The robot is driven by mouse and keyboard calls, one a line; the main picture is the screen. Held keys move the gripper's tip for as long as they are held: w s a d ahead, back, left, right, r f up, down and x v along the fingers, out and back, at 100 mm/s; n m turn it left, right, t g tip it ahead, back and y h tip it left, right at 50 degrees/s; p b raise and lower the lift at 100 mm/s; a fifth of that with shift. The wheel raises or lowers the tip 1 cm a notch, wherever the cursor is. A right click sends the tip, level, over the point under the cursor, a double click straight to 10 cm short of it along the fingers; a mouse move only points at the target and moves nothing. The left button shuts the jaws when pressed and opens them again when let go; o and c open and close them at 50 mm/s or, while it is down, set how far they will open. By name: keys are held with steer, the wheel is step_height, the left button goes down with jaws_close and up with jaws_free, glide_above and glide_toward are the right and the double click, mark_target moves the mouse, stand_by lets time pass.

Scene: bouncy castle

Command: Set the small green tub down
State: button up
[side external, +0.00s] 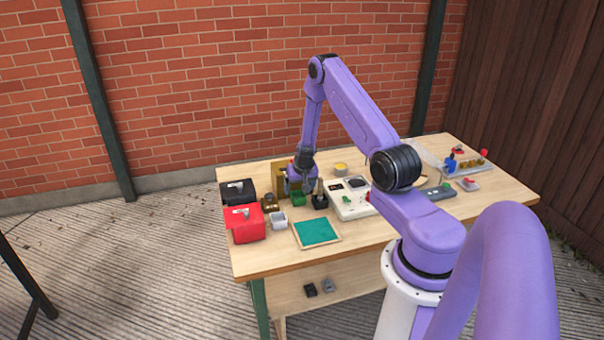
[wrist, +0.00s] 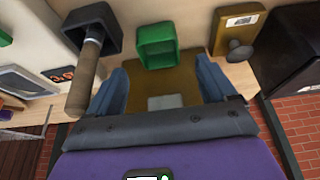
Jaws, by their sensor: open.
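The small green tub (wrist: 157,48) shows in the wrist view just beyond my fingertips, centred between them. It looks upright and empty, and no finger touches it that I can see. In the side external view the green tub (side external: 298,198) stands near the back left of the wooden table.
A black holder with a wooden-handled tool (wrist: 89,65) stands close left of the tub in the wrist view. A brown knobbed block (wrist: 238,30) is close right. A red box (side external: 244,224), a grey tub (side external: 278,221) and a framed teal mat (side external: 316,231) lie nearer the front edge.

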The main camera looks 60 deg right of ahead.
steer(key=v, duration=0.9)
steer(key=w+a+r+n+y, duration=0.1)
steer(key=w+a+r+n, duration=0.15)
steer(key=a, duration=0.45)
steer(key=w+a+r+n+y, duration=0.2)
steer(key=a+r, duration=0.1)
steer(key=a, duration=0.3)
steer(key=s+a+r+n+y, duration=0.1)
steer(key=s+a+r+n, duration=0.15)
steer(key=a, duration=0.45)
steer(key=s+a+r+n+y, duration=0.1)
steer(key=a+r+n, duration=0.15)
steer(key=a, duration=0.55)
steer(key=s+a+r+n+g, duration=0.1)
steer(key=s+a+r+n, duration=0.15)
steer(key=s+a, duration=0.3)
steer(key=s+a+r+n+g, duration=0.1)
steer(key=s+a+r+n, duration=0.2)
steer(key=s, duration=0.4)
steer(key=s+r+n+g+h, duration=0.1)
steer(key=s+n, duration=0.5)
steer(key=s, duration=0.8)
steer(key=shift+s+r+n, duration=0.3)
steer(key=shift+r, duration=0.3)
steer(key=shift+c, duration=0.3)
